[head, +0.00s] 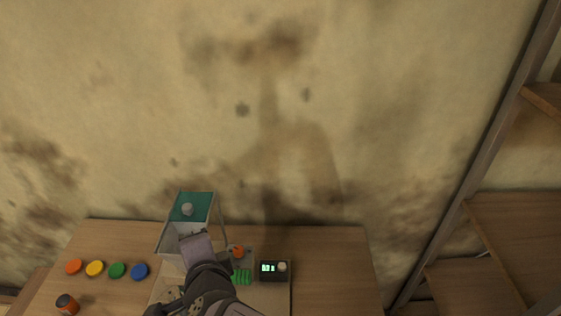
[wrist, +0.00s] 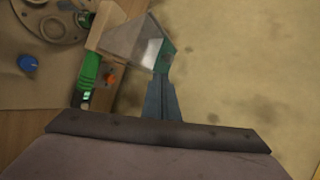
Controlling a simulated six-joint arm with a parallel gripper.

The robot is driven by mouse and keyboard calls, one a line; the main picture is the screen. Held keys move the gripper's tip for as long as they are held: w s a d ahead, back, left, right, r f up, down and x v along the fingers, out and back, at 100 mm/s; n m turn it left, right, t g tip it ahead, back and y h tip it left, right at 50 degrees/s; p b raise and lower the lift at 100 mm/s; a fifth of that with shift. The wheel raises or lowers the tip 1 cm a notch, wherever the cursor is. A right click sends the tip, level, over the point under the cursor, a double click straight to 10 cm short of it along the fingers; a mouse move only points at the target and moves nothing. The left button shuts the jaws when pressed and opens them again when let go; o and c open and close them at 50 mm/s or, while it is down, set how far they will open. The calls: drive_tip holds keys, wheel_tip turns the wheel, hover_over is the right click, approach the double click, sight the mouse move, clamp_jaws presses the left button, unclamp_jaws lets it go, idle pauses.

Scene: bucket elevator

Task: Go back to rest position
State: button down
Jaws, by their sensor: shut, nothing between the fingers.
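My gripper (head: 197,246) is over the middle of the wooden table in the head view, in front of a clear-sided box with a green back (head: 194,206). In the wrist view the narrow grey fingers of my gripper (wrist: 161,80) are together and empty, with their tips close to or overlapping the box (wrist: 133,42). I cannot tell whether they touch it. My wrist and arm hide part of the table and the device below the box.
A green ribbed part (head: 241,276), an orange knob (head: 238,251) and a black display unit (head: 274,270) are right of my gripper. Several coloured discs (head: 117,269) and a dark orange-banded cylinder (head: 67,303) lie left. The stained wall (head: 300,120) is behind; shelves (head: 510,235) stand right.

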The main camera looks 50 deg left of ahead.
drive_tip(key=s+d+f+n+g+h, duration=0.4)
drive_tip(key=s+d+f+n+g, duration=0.25)
drive_tip(key=s+f+n, duration=0.35)
drive_tip(key=s+d+f+n+h, duration=0.25)
drive_tip(key=d+f+n, duration=0.2)
drive_tip(key=d, duration=0.45)
drive_tip(key=w+d+m+h, duration=0.1)
drive_tip(key=w+d+m, duration=0.2)
drive_tip(key=w+d, duration=0.6)
drive_tip(key=w+d+m+t+h, duration=0.1)
drive_tip(key=w+d+m, duration=0.3)
drive_tip(key=w+d, duration=0.6)
drive_tip(key=w+d+m+t+h, duration=0.1)
drive_tip(key=w+d+m+h, duration=0.2)
drive_tip(key=w+d, duration=0.7)
drive_tip(key=d, duration=1.2)
drive_tip(key=shift+d+r+m, duration=0.25)
drive_tip(key=shift+d+m, duration=0.05)
drive_tip(key=shift+m, duration=0.05)
